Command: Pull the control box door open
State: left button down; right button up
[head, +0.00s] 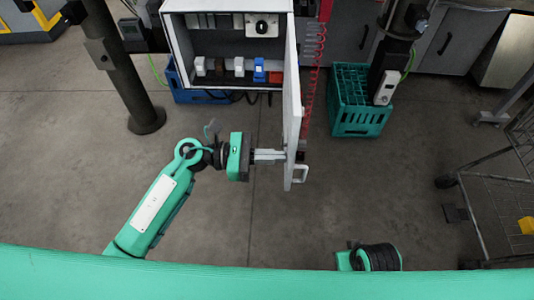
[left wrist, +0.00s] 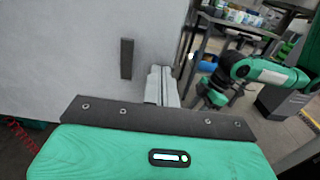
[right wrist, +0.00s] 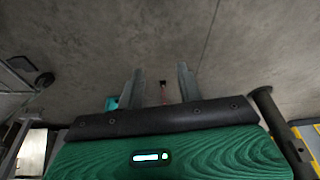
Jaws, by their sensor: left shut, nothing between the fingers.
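The grey control box (head: 228,60) is at the top middle of the head view. Its door (head: 292,100) stands open, swung out toward me and seen nearly edge-on. The door handle (head: 300,174) is on the door's right side, near its free end. My left gripper (head: 284,155) is shut and empty, its fingertips at the door's inner face; I cannot tell if they touch. The left wrist view shows the shut fingers (left wrist: 160,86) beside the pale door panel (left wrist: 70,60). My right gripper (right wrist: 161,85) is open and empty, pointing over bare floor.
Inside the box are several switches, a blue one (head: 259,70) and a round dial (head: 262,28). A green crate (head: 352,115) stands right of the door, and a blue crate (head: 180,88) below the box. A wire cart (head: 490,190) is far right. The middle floor is clear.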

aim_at(291, 158)
pick_arm(q)
jog(key=shift+d, duration=0.1)
